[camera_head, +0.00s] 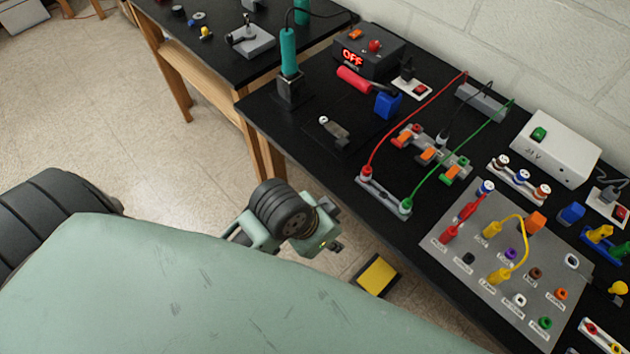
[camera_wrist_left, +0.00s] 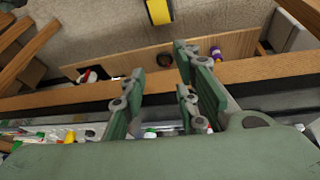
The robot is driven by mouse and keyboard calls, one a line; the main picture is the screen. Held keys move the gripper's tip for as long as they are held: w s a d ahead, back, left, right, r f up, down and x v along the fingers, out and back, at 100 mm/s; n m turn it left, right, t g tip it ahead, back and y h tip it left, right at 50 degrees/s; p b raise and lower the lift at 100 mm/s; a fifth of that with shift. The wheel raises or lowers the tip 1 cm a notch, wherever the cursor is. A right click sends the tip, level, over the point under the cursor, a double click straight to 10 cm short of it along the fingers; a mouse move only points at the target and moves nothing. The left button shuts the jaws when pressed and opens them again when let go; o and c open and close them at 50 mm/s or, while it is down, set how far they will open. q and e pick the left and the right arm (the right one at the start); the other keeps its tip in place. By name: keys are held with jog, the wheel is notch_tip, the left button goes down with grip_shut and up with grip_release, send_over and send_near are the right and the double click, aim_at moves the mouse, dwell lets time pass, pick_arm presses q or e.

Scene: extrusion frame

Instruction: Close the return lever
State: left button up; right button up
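A grey connector block (camera_head: 431,153) with several orange levers lies on the black bench in the head view. The levers look similar, and I cannot tell which is the return lever or whether it is raised. A black lead runs to this block from a grey bar at the back. My left gripper (camera_wrist_left: 160,70) is open and empty in the left wrist view, its green fingers apart near a wooden bench edge. In the head view only part of my left arm shows, beside the bench front, and its fingers cannot be made out. My right gripper is not in view.
Red and green leads arch from a grey terminal strip (camera_head: 384,192) in front of the block. A grey jack panel (camera_head: 497,290), a white supply box (camera_head: 555,147) and a black box reading OFF (camera_head: 368,52) stand around it. A soldering-iron-like tool (camera_head: 290,68) stands upright at left.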

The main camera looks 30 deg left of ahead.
pick_arm(q)
jog(key=shift+s+a+f+n+y, duration=0.3)
jog(key=shift+a+f, duration=0.2)
jog(key=shift+a, duration=0.25)
jog(key=shift+s+a+f+n+y, duration=0.25)
jog(key=shift+s+a+f, duration=0.2)
jog(key=shift+a, duration=0.25)
notch_tip(320, 180, down, 27)
jog(key=s+a+n+g+b, duration=0.1)
jog(key=s+a+b, duration=0.1)
jog(key=a+b, duration=0.15)
jog(key=s+a+f+y+b, duration=0.1)
jog(key=s+a+f, duration=0.1)
jog(key=s+f, duration=0.8)
jog(key=s+a+f+g+b, duration=0.1)
jog(key=s+a+f+b, duration=0.1)
jog(key=s+f, duration=0.8)
jog(key=shift+s+a+n+y, duration=0.35)
jog(key=shift+s+a, duration=0.2)
jog(key=shift+a, duration=0.15)
jog(key=shift+f, duration=0.1)
